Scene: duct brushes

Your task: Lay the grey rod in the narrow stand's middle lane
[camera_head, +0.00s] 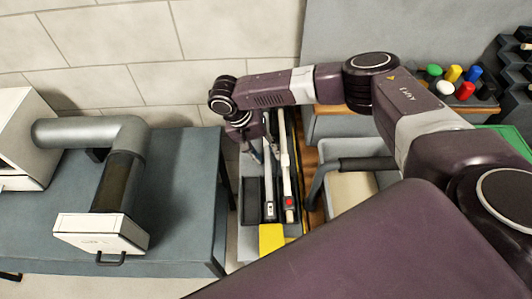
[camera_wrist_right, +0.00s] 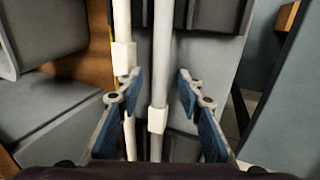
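The grey rod (camera_head: 269,190) lies lengthwise in a long narrow holder (camera_head: 249,222), and it also shows in the right wrist view (camera_wrist_right: 161,70) with a pale collar on it. A white rod (camera_head: 285,160) with a red mark near its front end lies beside it, on the right in the head view. It is on the left in the wrist view (camera_wrist_right: 123,25). My right gripper (camera_head: 257,150) hangs over the rods. Its blue-padded fingers (camera_wrist_right: 159,112) are open on either side of the grey rod, apart from it. Which lane is the middle one, I cannot tell. My left gripper is not in view.
A grey table (camera_head: 180,190) with a duct elbow (camera_head: 108,135) stands to the left. A yellow block (camera_head: 271,238) is at the holder's near end. To the right are a wooden edge (camera_head: 310,170), a grey bin (camera_head: 350,190) and several coloured-capped items (camera_head: 453,74).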

